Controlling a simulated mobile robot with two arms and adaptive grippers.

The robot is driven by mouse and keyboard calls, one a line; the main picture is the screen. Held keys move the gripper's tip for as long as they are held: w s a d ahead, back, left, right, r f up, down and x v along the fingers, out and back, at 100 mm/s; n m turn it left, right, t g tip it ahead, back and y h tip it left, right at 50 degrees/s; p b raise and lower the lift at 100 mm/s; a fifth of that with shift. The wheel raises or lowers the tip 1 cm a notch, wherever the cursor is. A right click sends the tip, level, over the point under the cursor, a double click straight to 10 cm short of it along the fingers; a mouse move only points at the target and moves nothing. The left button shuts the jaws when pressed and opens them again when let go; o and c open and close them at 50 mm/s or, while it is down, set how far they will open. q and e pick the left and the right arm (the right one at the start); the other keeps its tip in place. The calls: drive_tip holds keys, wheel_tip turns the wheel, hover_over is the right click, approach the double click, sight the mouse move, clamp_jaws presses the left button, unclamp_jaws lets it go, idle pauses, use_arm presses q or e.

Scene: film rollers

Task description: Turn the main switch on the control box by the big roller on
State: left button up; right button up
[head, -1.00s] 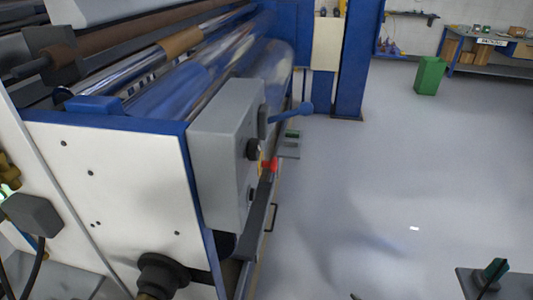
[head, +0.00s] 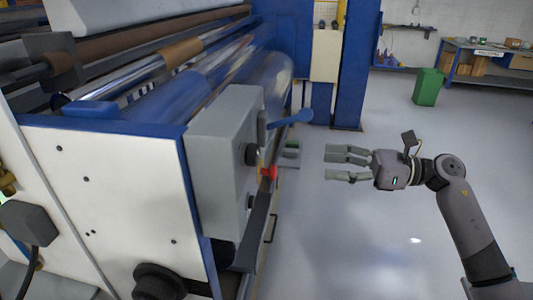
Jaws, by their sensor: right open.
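The grey control box (head: 218,158) is mounted on the near end of the machine, beside the big shiny roller (head: 262,82). Its right face is seen at a steep angle. A black knob (head: 251,153) sits on that face, with a red switch on a yellow backing (head: 268,172) below it. I cannot tell the switch position. My right gripper (head: 340,162) is open and empty to the right of the box, its fingers pointing left toward it with a clear gap. My left gripper is not in view.
A blue lever (head: 290,118) sticks out to the right above the red switch. A dark rail (head: 262,225) runs below the box. A green bin (head: 428,87) and a workbench (head: 490,62) stand far back.

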sight(259, 155)
drive_tip(key=p+x, duration=0.2)
drive_tip(key=x, duration=0.5)
drive_tip(key=p+x, duration=0.3)
drive_tip(key=x, duration=0.4)
drive_tip(key=shift+w+a+r+p, duration=0.1)
drive_tip(key=shift+a+r+p, duration=0.15)
drive_tip(key=shift+p, duration=0.1)
drive_tip(key=shift+a+f, duration=0.15)
drive_tip(key=shift+a, duration=0.1)
drive_tip(key=shift+c, duration=0.2)
drive_tip(key=c, duration=1.1)
